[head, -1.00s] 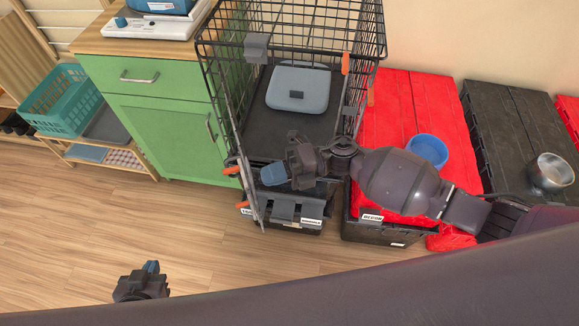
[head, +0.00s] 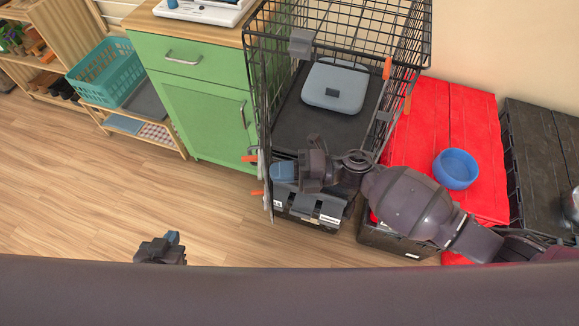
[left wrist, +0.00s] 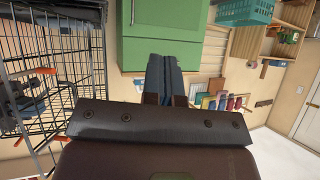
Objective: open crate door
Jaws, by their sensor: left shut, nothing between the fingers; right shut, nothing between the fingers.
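The black wire crate (head: 339,27) stands right of the green cabinet. Its door (head: 265,185) is at the crate's front left, seen nearly edge-on, swung out with orange latch handles (head: 257,193). The crate's front looks open, with a dark floor and grey-blue pad (head: 334,88) inside. My right gripper (head: 283,170) is shut and empty, just right of the door, on its inner side; I cannot tell whether it touches. My left gripper (head: 171,239) is shut and empty, low and left, apart from the door. In the left wrist view, crate wire and an orange latch (left wrist: 45,71) show left of it.
The green cabinet (head: 207,115) stands directly left of the crate. A low shelf with a teal basket (head: 104,73) is further left. Red totes (head: 440,130) with a blue bowl (head: 456,168) stand right. The wooden floor at front left is clear.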

